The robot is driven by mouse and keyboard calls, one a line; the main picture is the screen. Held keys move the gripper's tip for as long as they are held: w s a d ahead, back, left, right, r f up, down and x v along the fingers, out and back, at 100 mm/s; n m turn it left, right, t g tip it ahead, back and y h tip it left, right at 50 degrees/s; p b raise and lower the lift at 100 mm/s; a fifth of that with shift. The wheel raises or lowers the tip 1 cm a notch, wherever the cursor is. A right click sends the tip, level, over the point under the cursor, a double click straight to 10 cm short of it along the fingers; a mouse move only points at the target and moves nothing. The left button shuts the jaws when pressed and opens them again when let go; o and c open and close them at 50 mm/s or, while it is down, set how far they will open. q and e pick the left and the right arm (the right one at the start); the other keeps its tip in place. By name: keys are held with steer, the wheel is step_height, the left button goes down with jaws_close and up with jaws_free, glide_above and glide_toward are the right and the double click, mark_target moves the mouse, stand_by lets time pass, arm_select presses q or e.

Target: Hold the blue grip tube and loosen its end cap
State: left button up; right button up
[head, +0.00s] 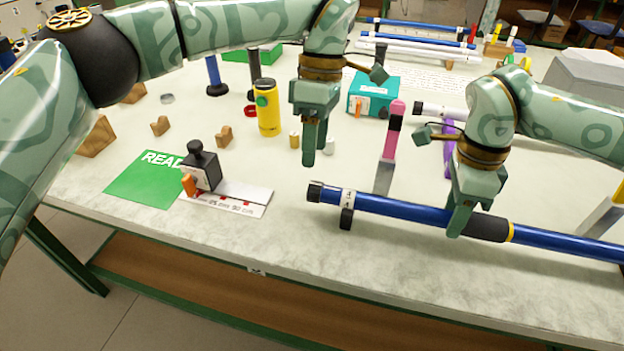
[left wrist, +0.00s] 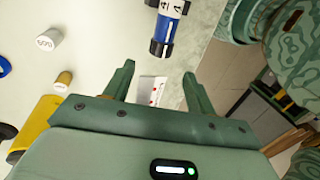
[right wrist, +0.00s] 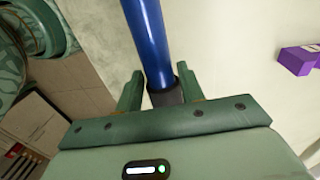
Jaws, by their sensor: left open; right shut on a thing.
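The blue grip tube (head: 400,206) lies along the front right of the bench, with a black end cap (head: 315,191) at its left end and a white label (head: 347,198) near it. My right gripper (head: 461,218) is shut on the tube beside its black sleeve (head: 487,228); the right wrist view shows the tube (right wrist: 150,45) between its fingers. My left gripper (head: 312,150) is open and empty, above the bench and behind the cap. In the left wrist view the capped end (left wrist: 160,48) lies beyond the open fingers (left wrist: 158,82), apart from them.
A dark support (head: 346,218) stands under the tube near its label. A pink-handled tool (head: 391,135), yellow bottle (head: 267,107), teal box (head: 374,94) and small cylinders (head: 294,140) stand behind. A black-knobbed block (head: 201,170) is by the green mat (head: 145,183). The bench front edge is close.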

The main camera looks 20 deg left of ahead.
mark_target(312, 182)
arm_select(q)
steer(key=x, duration=0.7)
steer(key=shift+s+f, duration=0.1)
steer(key=shift+f, duration=0.15)
steer(key=shift+c, duration=0.4)
steer(key=c, duration=0.9)
